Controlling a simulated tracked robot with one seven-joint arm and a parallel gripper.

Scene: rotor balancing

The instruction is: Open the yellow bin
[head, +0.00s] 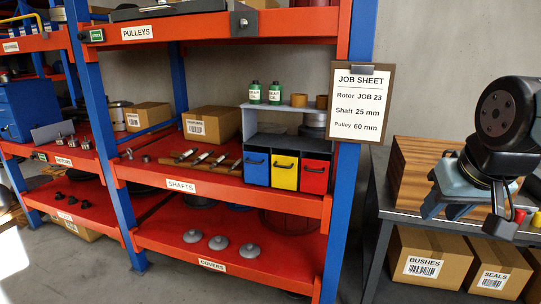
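The yellow bin (284,175) sits between a blue bin (256,168) and a red bin (315,176) in a small grey unit on the middle shelf. Its front is flush with its neighbours and looks closed; a dark handle shows on its upper front. My gripper (466,214) is at the far right, pointing down over the dark bench, well apart from the bins. Its fingers look spread, with nothing visible between them.
Green bottles (264,93) and brown rings stand on the unit. Shafts (203,159) lie left of it. A blue post (345,190) and job sheet (361,102) are right of the bins. A wooden stack (415,165) stands on the bench (400,216).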

